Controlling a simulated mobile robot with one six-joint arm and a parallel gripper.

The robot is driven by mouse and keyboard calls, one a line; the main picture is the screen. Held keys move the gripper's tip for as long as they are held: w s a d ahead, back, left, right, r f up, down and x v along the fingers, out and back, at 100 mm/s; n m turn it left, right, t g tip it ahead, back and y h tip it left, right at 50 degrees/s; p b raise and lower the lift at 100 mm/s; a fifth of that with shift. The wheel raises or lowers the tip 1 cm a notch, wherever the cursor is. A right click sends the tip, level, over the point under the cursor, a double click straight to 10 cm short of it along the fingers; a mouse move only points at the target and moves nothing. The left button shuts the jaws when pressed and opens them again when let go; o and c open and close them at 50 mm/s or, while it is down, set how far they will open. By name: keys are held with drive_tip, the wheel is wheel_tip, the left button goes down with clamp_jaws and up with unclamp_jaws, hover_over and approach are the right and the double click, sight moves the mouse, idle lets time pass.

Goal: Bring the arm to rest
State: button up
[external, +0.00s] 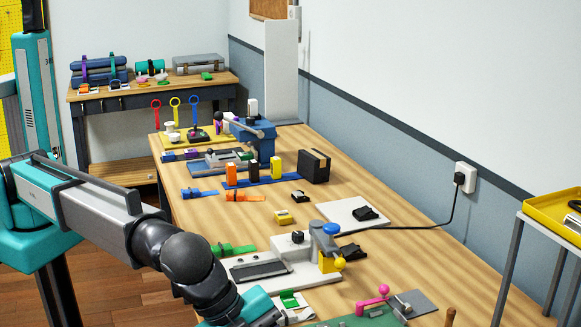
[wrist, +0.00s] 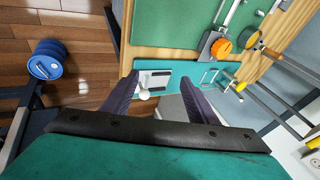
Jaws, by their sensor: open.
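My arm (external: 90,204) reaches in from the left of the external view and bends down at the bottom edge, so my gripper is out of that picture. In the wrist view my gripper (wrist: 158,82) is open, with its two dark fingers wide apart and nothing between them. Beyond the fingers is a teal board (wrist: 172,68) with a white and dark fitting (wrist: 154,79) and a small white ball (wrist: 144,95). The fingers appear apart from these, though the height above them is hard to tell.
The long wooden bench (external: 390,232) carries strap fixtures, buckles and colored blocks. A black cable runs to a wall socket (external: 465,177). A yellow tray (external: 555,213) on a metal stand is at the right. In the wrist view, blue discs (wrist: 46,60) lie left, over the wooden floor.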

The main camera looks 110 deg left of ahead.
drive_tip(key=s+d+f+m+g+h+b, duration=0.1)
drive_tip(key=s+d+f, duration=0.45)
drive_tip(key=f, duration=0.35)
drive_tip(key=s+d+f+m+g+h+b, duration=0.1)
drive_tip(key=s+d+f, duration=0.3)
drive_tip(key=s+f, duration=0.45)
drive_tip(key=s+a+f+n+g+y+p, duration=0.1)
drive_tip(key=s+a+f+n+g, duration=0.15)
drive_tip(key=s+a+f, duration=0.7)
drive_tip(key=s+a+f+n+g+p, duration=0.1)
drive_tip(key=s+a+f+n+g, duration=0.15)
drive_tip(key=s+a+f, duration=0.7)
drive_tip(key=s+a+f+n+g, duration=0.1)
drive_tip(key=s+a+f+n, duration=0.1)
drive_tip(key=s, duration=0.7)
drive_tip(key=s+a+f+n+g+p, duration=0.1)
drive_tip(key=s+a+f+g, duration=0.1)
drive_tip(key=s+a+f, duration=0.3)
drive_tip(key=s+a+f+n+g, duration=0.1)
drive_tip(key=s+a+f, duration=0.3)
drive_tip(key=s, duration=1)
drive_tip(key=shift+a+n+g+h+p, duration=0.35)
drive_tip(key=shift+a+n, duration=0.45)
drive_tip(key=shift+a, duration=0.4)
